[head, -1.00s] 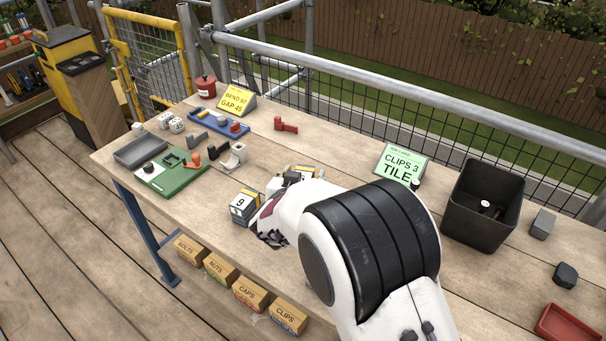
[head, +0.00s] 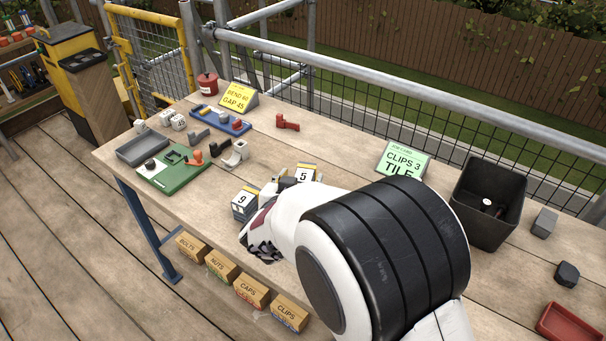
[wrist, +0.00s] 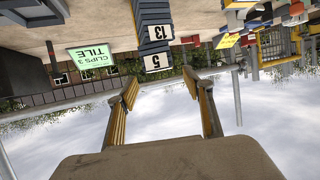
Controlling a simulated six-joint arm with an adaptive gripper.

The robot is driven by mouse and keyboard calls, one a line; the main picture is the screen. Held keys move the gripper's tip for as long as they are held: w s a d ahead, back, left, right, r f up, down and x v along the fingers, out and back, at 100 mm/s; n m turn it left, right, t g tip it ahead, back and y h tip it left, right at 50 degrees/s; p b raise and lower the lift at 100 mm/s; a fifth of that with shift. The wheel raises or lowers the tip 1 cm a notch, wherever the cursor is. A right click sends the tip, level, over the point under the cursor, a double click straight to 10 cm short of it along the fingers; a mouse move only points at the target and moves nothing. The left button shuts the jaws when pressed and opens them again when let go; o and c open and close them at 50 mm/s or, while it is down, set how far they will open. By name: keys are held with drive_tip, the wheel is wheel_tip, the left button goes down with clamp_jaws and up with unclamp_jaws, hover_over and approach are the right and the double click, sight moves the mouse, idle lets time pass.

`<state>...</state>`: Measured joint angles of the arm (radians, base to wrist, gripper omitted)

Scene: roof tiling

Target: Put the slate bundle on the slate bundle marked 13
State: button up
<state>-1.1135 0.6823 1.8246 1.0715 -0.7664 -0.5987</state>
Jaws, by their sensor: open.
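The slate bundle marked 5 (wrist: 156,62) sits on top of the slate bundle marked 13 (wrist: 156,33) in the wrist view, which is upside down. The two look stacked and roughly lined up. In the head view the bundle marked 5 (head: 306,173) shows past my arm, while the 13 label is hidden. My gripper (wrist: 167,88) is open, with its yellow-lined fingers apart and nothing between them. The stack stands beyond the fingertips. In the head view my gripper is mostly hidden by my own arm.
Another slate bundle marked 9 (head: 244,204) stands left of the stack. A green sign (head: 402,161) and a dark bin (head: 488,203) are to the right. A green board (head: 174,169), grey tray (head: 143,147) and blue tray (head: 220,121) lie at the left.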

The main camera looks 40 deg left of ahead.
drive_tip(key=v, duration=0.6)
drive_tip(key=shift+s+d+r, duration=0.1)
drive_tip(key=shift+r, duration=0.05)
idle(0.8)
drive_tip(key=w+d+r+g+y, duration=0.2)
drive_tip(key=w+d+r, duration=0.3)
drive_tip(key=d+r, duration=0.5)
drive_tip(key=s+d+r+g, duration=0.15)
drive_tip(key=d+r, duration=0.25)
drive_tip(key=d, duration=0.9)
drive_tip(key=s+d+f+m+g+h, duration=0.1)
drive_tip(key=s+d+h, duration=0.1)
drive_tip(key=s+d, duration=0.5)
drive_tip(key=s+d+f+m+g+h, duration=0.1)
drive_tip(key=s+d+m+h, duration=0.1)
drive_tip(key=s+d, duration=0.5)
drive_tip(key=s+d+f+m+g+h, duration=0.1)
drive_tip(key=s+d, duration=0.6)
drive_tip(key=d, duration=0.8)
drive_tip(key=shift+d+f+m+h, duration=0.3)
drive_tip(key=shift+d+f+h, duration=0.15)
drive_tip(key=shift+h, duration=0.65)
